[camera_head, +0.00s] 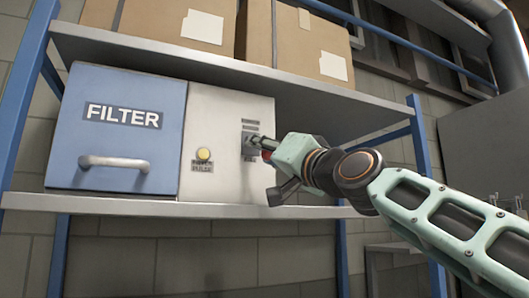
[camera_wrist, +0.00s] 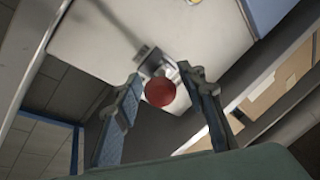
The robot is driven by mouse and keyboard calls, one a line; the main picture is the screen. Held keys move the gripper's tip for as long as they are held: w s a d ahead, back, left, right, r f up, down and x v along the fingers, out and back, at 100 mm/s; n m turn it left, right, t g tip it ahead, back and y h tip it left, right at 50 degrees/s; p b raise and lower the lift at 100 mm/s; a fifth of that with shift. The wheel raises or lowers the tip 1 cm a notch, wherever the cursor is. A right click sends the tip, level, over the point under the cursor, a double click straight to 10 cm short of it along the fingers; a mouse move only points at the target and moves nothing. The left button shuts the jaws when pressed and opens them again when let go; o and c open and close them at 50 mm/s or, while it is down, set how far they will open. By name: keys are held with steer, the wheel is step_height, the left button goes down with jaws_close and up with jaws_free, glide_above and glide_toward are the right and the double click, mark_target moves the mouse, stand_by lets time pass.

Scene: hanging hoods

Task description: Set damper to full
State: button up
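The damper control is a small lever with a round red knob (camera_wrist: 160,92), on a pale panel (camera_head: 229,110) beside the blue filter door. In the head view the red knob (camera_head: 266,156) is mostly hidden by my gripper. A dark plate (camera_head: 250,141) with small labels above and below sits behind it; the labels are too small to read. My gripper (camera_wrist: 161,76) is open, with one finger on each side of the knob in the wrist view. A gap shows between the knob and each finger, and I cannot see contact.
The blue filter door (camera_head: 115,130) with a grey handle (camera_head: 114,162) is left of the panel. A yellow button (camera_head: 204,154) sits low on the panel. A shelf (camera_head: 190,62) carrying cardboard boxes (camera_head: 310,40) hangs above. Blue posts (camera_head: 424,170) frame the rack.

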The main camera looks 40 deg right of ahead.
stand_by(0.3)
steer(key=v, duration=1.2)
